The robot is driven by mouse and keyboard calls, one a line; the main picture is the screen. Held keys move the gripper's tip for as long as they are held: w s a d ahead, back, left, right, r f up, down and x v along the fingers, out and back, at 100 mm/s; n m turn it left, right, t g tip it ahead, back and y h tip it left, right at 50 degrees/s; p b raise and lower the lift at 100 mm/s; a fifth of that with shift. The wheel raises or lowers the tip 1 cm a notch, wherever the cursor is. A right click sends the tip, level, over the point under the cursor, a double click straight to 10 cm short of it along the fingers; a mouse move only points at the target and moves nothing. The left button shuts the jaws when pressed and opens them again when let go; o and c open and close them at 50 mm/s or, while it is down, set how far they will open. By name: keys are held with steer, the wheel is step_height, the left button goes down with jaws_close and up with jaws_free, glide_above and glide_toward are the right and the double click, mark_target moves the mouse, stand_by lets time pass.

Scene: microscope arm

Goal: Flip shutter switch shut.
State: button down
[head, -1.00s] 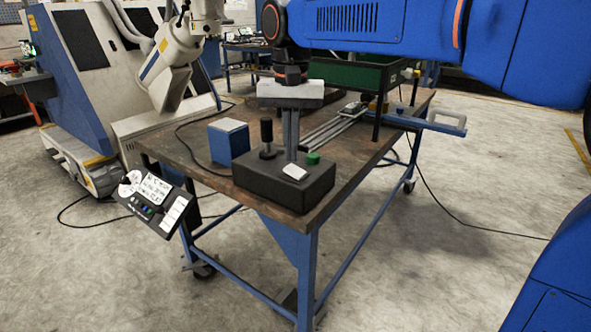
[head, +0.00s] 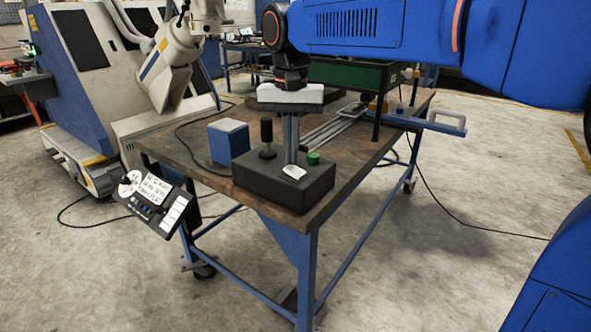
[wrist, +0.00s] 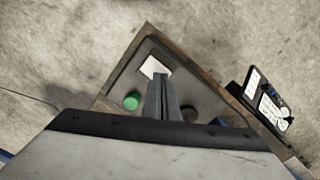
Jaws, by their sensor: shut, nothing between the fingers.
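A black control box (head: 262,186) sits on the near corner of the table. On its top is a white rocker switch (head: 293,173), which also shows in the wrist view (wrist: 151,67). My gripper (head: 290,160) points straight down over the box, its fingers together with nothing between them. In the wrist view the fingertips (wrist: 161,77) are right at the edge of the white switch and cover part of it. They look touching or almost touching; I cannot tell which. The switch looks tilted in the head view.
A green button (head: 313,158) and a black knob (head: 267,135) stand on the box close to my fingers. A blue box (head: 228,143) is behind left. A labelled panel (head: 158,200) hangs at the table's left edge. The wooden table (head: 185,155) is bare at left.

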mark_target(292, 168)
steer(key=shift+f, duration=0.6)
stand_by(0.4)
step_height(292, 168, up, 7)
stand_by(1.1)
steer(key=s+d+f+t, duration=0.1)
steer(key=s+d+f, duration=0.25)
steer(key=d, duration=0.65)
steer(key=s+d+f+n+t, duration=0.1)
steer(key=s+d+f+t, duration=0.2)
steer(key=s+d+f, duration=1.3)
step_height(292, 168, down, 4)
steer(key=s, duration=0.2)
steer(key=shift+s+d+n+t, duration=0.3)
steer(key=shift+d+t, duration=0.05)
steer(key=shift+t, duration=0.05)
